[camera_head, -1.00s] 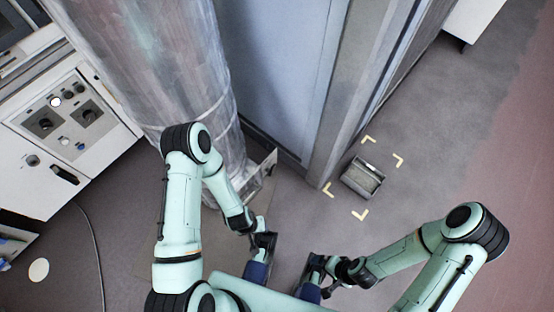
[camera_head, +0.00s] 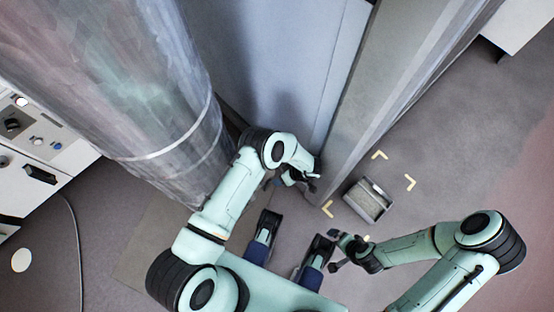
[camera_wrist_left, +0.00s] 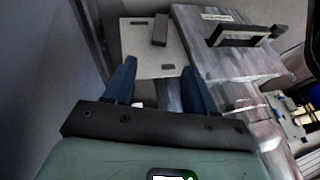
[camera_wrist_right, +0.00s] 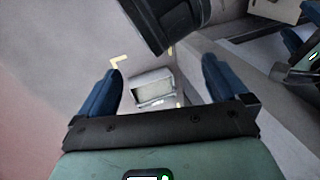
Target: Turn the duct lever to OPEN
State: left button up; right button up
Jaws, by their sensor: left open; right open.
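The large metallic duct (camera_head: 130,80) stands at the left of the head view. In the left wrist view a pale plate (camera_wrist_left: 138,50) with small dark marks bears an upright grey bar (camera_wrist_left: 160,30), which looks like the lever; I cannot read the marks. Beside it, a grey metallic part (camera_wrist_left: 225,62) carries a black handle (camera_wrist_left: 245,35). My left gripper (camera_wrist_left: 158,66) is open and empty, its fingers pointing towards the plate, apart from the bar. In the head view the left gripper (camera_head: 308,186) is near the pillar foot. My right gripper (camera_wrist_right: 163,64) is open and empty.
A grey bin (camera_head: 368,200) sits on the floor among yellow corner marks, also in the right wrist view (camera_wrist_right: 153,87). A grey-blue panel (camera_head: 275,70) and pillar (camera_head: 370,100) stand right of the duct. A white control cabinet (camera_head: 35,140) is at left. Floor at right is clear.

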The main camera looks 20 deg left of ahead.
aim_at(269, 183)
pick_arm(q)
jog(key=b+x, duration=0.2)
jog(key=x, duration=1.1)
jog(key=shift+d+f+b, duration=0.15)
jog(key=shift+b, duration=0.15)
pick_arm(e)
jog(key=shift+t+h, duration=0.3)
jog(key=shift+t, duration=0.4)
jog(key=w+f, duration=0.1)
jog(key=w+d, duration=0.1)
jog(key=w+d+f, duration=0.1)
jog(key=w, duration=0.1)
jog(key=shift+f, duration=0.3)
